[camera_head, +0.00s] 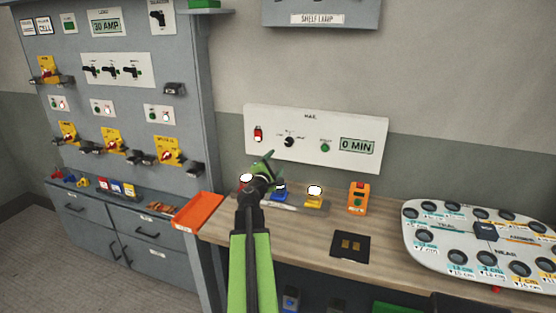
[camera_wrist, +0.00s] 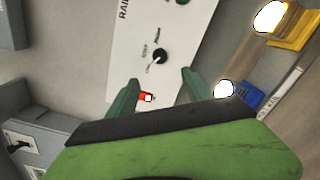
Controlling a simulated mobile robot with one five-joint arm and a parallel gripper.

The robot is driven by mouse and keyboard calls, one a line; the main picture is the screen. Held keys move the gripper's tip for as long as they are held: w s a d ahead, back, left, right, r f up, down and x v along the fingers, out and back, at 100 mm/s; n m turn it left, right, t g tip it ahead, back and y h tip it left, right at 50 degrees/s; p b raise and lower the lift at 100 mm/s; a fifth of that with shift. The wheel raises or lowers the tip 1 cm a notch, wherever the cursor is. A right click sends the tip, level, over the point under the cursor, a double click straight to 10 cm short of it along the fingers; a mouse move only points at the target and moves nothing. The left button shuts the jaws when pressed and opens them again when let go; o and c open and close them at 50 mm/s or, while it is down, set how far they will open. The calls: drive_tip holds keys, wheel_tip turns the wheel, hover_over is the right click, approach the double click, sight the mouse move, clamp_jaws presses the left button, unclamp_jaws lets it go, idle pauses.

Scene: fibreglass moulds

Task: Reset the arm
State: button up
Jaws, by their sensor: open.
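My arm reaches up from the bottom of the head view over the workbench (camera_head: 300,235). My gripper (camera_head: 268,160) is in front of the lower left part of a white wall panel (camera_head: 316,128). In the wrist view my gripper (camera_wrist: 162,82) has its two green fingers apart with nothing held between them. The panel, a red switch or lamp (camera_wrist: 148,97) and a black knob (camera_wrist: 159,56) show beyond the fingers. In the head view the panel also has a green button (camera_head: 325,147) and a "0 MIN" display (camera_head: 357,146).
Blue (camera_head: 280,194) and yellow (camera_head: 314,201) lamp-topped holders stand close by my gripper. A grey cabinet (camera_head: 215,130) stands left; a "SHELF LAMP" unit (camera_head: 320,12) hangs above.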

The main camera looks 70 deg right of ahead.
idle(0.4)
drive_tip(key=w+a+n+t, duration=0.1)
drive_tip(key=w+a+t, duration=0.1)
drive_tip(key=w+a, duration=0.35)
drive_tip(key=w+a+n+t, duration=0.1)
drive_tip(key=w+a+t, duration=0.1)
drive_tip(key=w, duration=0.7)
drive_tip(key=w+a+f+t+y, duration=0.2)
drive_tip(key=w+a+f+y, duration=0.1)
drive_tip(key=w+a, duration=0.95)
drive_tip(key=w+a+f+t+y, duration=0.2)
drive_tip(key=w+a, duration=0.8)
drive_tip(key=a, duration=0.6)
drive_tip(key=s+a+f+m+g+y, duration=0.15)
drive_tip(key=a+f+y, duration=0.35)
drive_tip(key=a, duration=0.8)
drive_tip(key=a+f+m+g+y, duration=0.25)
drive_tip(key=a+f, duration=0.55)
drive_tip(key=a, duration=0.5)
drive_tip(key=s+a+f+m+g+y, duration=0.2)
drive_tip(key=s+a+f, duration=0.1)
drive_tip(key=s+a, duration=0.3)
drive_tip(key=s+a+f+m+g+y, duration=0.2)
drive_tip(key=s+a+g+y, duration=0.1)
drive_tip(key=s+a, duration=0.3)
drive_tip(key=shift+s+a+f+m, duration=0.2)
drive_tip(key=shift+a+f+m, duration=0.2)
drive_tip(key=shift+a, duration=0.4)
